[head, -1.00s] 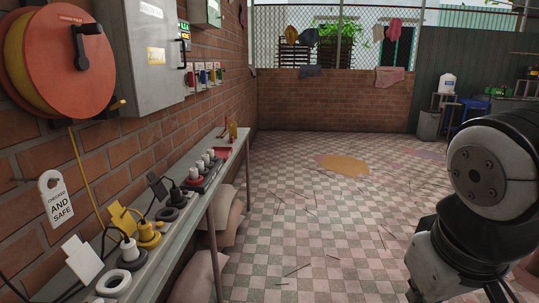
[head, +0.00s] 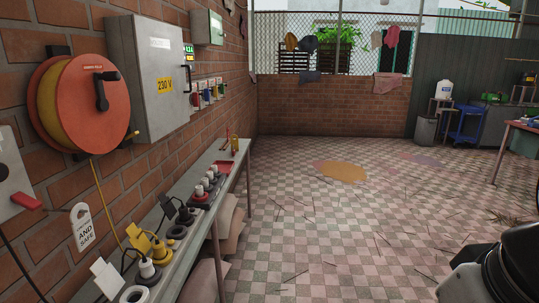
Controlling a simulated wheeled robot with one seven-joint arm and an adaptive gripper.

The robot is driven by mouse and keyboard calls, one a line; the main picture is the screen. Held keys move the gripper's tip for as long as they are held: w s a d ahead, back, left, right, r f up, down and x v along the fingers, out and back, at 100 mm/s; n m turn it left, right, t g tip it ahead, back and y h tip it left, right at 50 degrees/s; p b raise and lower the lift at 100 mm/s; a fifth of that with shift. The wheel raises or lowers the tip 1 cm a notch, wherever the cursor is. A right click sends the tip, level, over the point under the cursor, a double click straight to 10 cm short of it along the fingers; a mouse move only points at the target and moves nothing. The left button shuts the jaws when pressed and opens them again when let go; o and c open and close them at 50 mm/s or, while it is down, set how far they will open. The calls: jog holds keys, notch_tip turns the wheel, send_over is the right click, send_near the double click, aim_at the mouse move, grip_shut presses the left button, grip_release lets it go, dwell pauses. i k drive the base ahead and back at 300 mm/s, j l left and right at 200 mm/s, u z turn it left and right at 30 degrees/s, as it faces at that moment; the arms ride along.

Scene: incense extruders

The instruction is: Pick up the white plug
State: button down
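A white plug (head: 147,268) stands upright on the narrow grey bench (head: 205,240) along the left brick wall, low in the head view. A black lead runs from it, and a white tag (head: 107,277) is beside it. A yellow plug (head: 159,249) with a yellow tag (head: 138,242) is just behind it. Part of my arm shows at the lower right, far from the bench. My gripper is out of view.
A black plug (head: 185,214) and a strip with several white-topped pieces (head: 205,188) stand farther along the bench. A cable reel (head: 75,108) and a grey cabinet (head: 150,75) hang above. The checkered floor (head: 330,225) right of the bench is largely open.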

aim_at(147, 271)
jog(key=u, duration=1.3)
